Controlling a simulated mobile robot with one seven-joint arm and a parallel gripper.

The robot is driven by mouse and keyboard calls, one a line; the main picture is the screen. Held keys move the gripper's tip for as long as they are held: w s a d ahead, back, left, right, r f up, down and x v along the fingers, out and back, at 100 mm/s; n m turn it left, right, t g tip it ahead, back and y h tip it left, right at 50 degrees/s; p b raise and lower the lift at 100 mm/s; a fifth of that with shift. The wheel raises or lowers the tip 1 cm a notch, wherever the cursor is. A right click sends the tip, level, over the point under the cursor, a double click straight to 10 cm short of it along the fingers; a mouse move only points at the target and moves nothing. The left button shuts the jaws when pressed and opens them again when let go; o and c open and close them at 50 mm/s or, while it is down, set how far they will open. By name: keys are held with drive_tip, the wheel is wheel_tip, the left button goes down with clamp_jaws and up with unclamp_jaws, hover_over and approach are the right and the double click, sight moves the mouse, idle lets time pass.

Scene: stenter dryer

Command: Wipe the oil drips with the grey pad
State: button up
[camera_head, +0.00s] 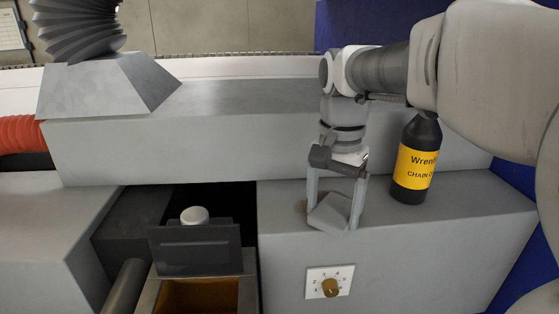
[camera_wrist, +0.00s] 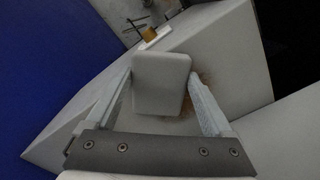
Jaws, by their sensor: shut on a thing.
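The grey pad (camera_head: 331,212) is between the fingers of my gripper (camera_head: 334,205), which is shut on it. It is at the top surface of the grey housing, near its front edge. The pad (camera_wrist: 161,84) also shows in the wrist view between both fingers of my gripper (camera_wrist: 163,92). A brown oil stain (camera_head: 301,206) shows just left of the pad in the head view. In the wrist view the oil stain (camera_wrist: 190,98) shows along the pad's right and lower edge. The pad hides part of it. I cannot tell whether the pad presses on the surface.
A black bottle with a yellow label (camera_head: 414,165) stands right of my gripper on the grey housing (camera_head: 470,200). A knob dial (camera_head: 330,286) is on the housing's front face. Left of it are a dark opening with a white cap (camera_head: 194,215) and an open drawer (camera_head: 205,292).

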sight(328, 201)
drive_tip(key=shift+w+r+p, duration=0.15)
drive_tip(key=shift+w+p, duration=0.8)
drive_tip(key=shift+w, duration=0.85)
drive_tip(key=shift+w+f+p, duration=0.2)
drive_tip(key=shift+w+p, duration=0.4)
drive_tip(key=shift+w, duration=0.65)
drive_tip(key=shift+w+r+p, duration=0.15)
drive_tip(key=shift+w+p, duration=0.95)
drive_tip(key=shift+w, duration=0.35)
